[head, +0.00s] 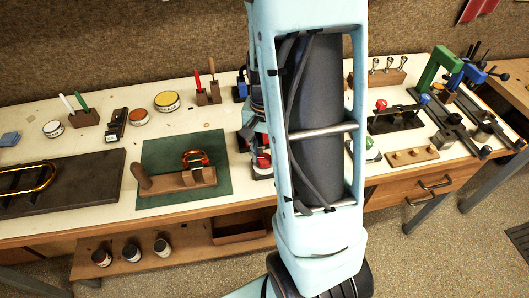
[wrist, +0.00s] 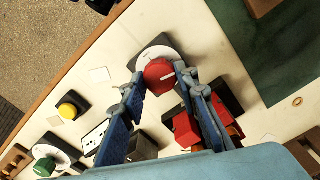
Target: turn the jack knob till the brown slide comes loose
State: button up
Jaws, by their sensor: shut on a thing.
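A red round knob (wrist: 160,76) with a white line on top sits on a pale disc (wrist: 153,54) with a dark base. My gripper (wrist: 159,76) has one finger on each side of the red knob and is shut on it. Beside the right finger are red blocks (wrist: 187,130), partly hidden by the finger, with an orange-brown piece (wrist: 234,131) next to them. I cannot tell whether that piece is the brown slide or whether it is loose.
A yellow button (wrist: 68,110) and a green knob (wrist: 44,167) stand on the bench left of my fingers. A green mat (head: 222,148) with a wooden block and brass bow lies left of my arm. Clamps (head: 440,70) stand at the right. The bench edge is close.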

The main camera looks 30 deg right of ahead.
aim_at(264, 157)
jog(key=shift+w+m, duration=0.1)
jog(key=shift+m, duration=0.5)
jog(key=o, duration=1.1)
jog(key=shift+o, duration=0.2)
jog(key=shift+r, duration=0.1)
notch_tip(264, 157, up, 12)
